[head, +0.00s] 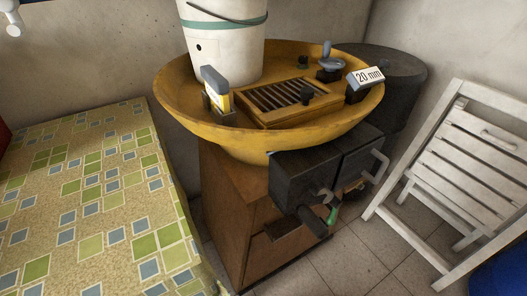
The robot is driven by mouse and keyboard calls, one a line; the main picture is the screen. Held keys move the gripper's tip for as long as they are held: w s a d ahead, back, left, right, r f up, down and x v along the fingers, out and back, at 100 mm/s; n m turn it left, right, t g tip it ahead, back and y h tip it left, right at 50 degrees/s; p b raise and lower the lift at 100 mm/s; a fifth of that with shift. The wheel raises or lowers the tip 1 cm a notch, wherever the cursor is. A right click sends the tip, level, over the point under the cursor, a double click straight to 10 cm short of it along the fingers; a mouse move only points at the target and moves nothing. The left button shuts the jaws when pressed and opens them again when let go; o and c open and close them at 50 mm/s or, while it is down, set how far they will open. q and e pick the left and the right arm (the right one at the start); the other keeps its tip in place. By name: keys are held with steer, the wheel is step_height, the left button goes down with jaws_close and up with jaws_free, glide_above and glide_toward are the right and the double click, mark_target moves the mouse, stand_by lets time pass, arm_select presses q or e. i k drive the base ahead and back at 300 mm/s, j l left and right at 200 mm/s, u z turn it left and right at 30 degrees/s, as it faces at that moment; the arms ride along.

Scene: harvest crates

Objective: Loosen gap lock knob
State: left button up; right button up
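A round yellow bowl (175,93) stands on a brown wooden cabinet (228,190). Another small dark knob (303,62) sits behind the grate. A grey-blue knob or handle (331,63) rises on a dark block at the right. A sign reading "20 mm" (369,77) stands at the bowl's right rim. I cannot tell which knob is the gap lock knob, or whether it is tight.
A white bucket (226,45) stands at the bowl's back. Dark boxes (305,178) with a grey handle (379,165) and a green-tipped part (332,214) jut from the front. A tiled-pattern table (90,190) is left, a white folding chair (460,165) right. Floor shows between.

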mark_target(303, 60)
steer(key=k, duration=0.3)
steer(key=i+l+u, duration=0.2)
steer(key=l+u, duration=0.2)
steer(key=l, duration=0.2)
steer(key=i+l+u, duration=0.25)
steer(key=l, duration=0.2)
steer(key=l+u, duration=0.3)
steer(key=l, duration=0.15)
